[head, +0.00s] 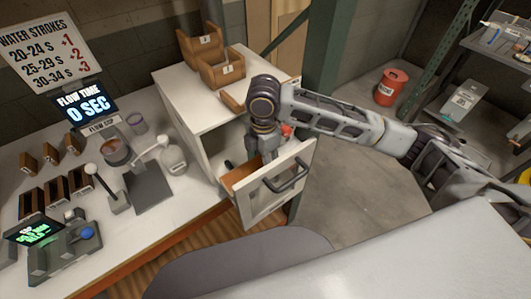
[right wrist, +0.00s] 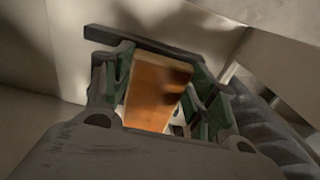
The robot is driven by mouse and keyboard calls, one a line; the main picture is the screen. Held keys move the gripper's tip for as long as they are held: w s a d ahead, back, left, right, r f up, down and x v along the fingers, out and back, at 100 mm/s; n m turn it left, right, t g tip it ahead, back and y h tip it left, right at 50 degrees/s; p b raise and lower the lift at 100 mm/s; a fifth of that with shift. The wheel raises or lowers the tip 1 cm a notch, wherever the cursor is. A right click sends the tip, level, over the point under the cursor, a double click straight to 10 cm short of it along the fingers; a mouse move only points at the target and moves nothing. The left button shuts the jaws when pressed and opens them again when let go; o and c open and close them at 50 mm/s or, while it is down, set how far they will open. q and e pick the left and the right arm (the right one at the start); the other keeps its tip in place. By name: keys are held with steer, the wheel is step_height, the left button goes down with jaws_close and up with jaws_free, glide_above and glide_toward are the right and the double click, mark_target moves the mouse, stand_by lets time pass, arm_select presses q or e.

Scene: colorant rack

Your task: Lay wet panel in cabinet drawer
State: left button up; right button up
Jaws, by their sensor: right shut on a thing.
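My right gripper (head: 268,158) reaches down into the open drawer (head: 278,192) of the white cabinet (head: 183,97), behind the drawer's front and its dark handle. In the right wrist view its fingers (right wrist: 160,95) are shut on an orange-brown panel (right wrist: 157,92), which lies between them. An orange surface (head: 243,187) shows inside the drawer in the head view; I cannot tell whether it is the panel or part of the drawer. Whether the panel touches the drawer floor is hidden. My left gripper is not in view.
Wooden bins (head: 222,70) stand on the cabinet top. The counter on the left holds a flow cup stand (head: 150,185), a white jug (head: 172,157), several dark blocks (head: 55,193) and a scale-like device (head: 65,248). A red canister (head: 391,87) stands on the floor behind my arm.

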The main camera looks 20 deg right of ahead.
steer(key=w, duration=0.1)
steer(key=w+d, duration=0.1)
steer(key=w, duration=0.1)
steer(key=shift+d+f, duration=0.3)
steer(key=shift+d, duration=0.1)
steer(key=shift+s+f, duration=0.1)
steer(key=shift+f, duration=0.15)
steer(key=shift+f+p, duration=0.1)
steer(key=shift+p, duration=0.25)
steer(key=o, duration=1)
steer(key=shift+o, duration=0.2)
step_height(320, 180, up, 8)
steer(key=shift+f, duration=0.15)
